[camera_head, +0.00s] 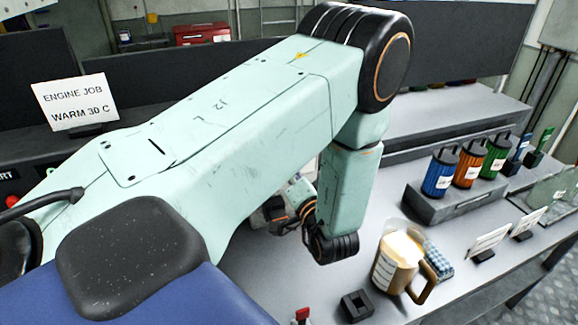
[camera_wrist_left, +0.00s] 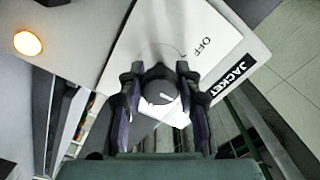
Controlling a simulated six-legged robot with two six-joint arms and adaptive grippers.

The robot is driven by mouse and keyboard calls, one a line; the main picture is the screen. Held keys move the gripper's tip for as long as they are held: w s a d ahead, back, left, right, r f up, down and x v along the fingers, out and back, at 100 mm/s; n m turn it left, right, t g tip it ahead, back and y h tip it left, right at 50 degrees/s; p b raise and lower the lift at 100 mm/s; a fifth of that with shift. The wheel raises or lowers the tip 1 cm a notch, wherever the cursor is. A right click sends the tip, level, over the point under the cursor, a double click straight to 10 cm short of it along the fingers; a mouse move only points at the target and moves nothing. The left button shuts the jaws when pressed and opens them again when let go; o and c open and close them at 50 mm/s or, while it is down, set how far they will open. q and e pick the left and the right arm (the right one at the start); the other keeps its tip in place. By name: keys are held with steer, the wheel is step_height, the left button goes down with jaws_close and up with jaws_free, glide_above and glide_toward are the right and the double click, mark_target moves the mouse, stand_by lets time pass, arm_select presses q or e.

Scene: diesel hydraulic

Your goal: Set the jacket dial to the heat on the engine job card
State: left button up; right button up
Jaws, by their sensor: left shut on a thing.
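The engine job card (camera_head: 75,103) stands at the left in the head view and reads "ENGINE JOB WARM 30 C". The jacket dial (camera_wrist_left: 161,98) is a dark round knob with a short white pointer line, on a white panel (camera_wrist_left: 165,30). "OFF" is printed beyond it to the right, and a black "JACKET" label (camera_wrist_left: 231,79) lies at the panel's edge. My left gripper (camera_wrist_left: 160,70) has one finger on each side of the dial and is shut on it. Other scale marks are hidden or too faint to read. My left arm hides the dial in the head view. My right gripper is not in view.
A round orange lamp (camera_wrist_left: 27,43) glows at the upper left of the wrist view. On the bench at right stand a beige jug (camera_head: 399,262), a rack (camera_head: 455,202) of coloured canisters and small cards (camera_head: 488,240). A small black block (camera_head: 357,305) lies in front.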

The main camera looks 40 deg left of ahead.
arm_select(q)
steer(key=shift+r, duration=0.1)
stand_by(0.4)
steer(key=o, duration=1.2)
steer(key=shift+d, duration=0.15)
steer(key=shift+v, duration=3.6)
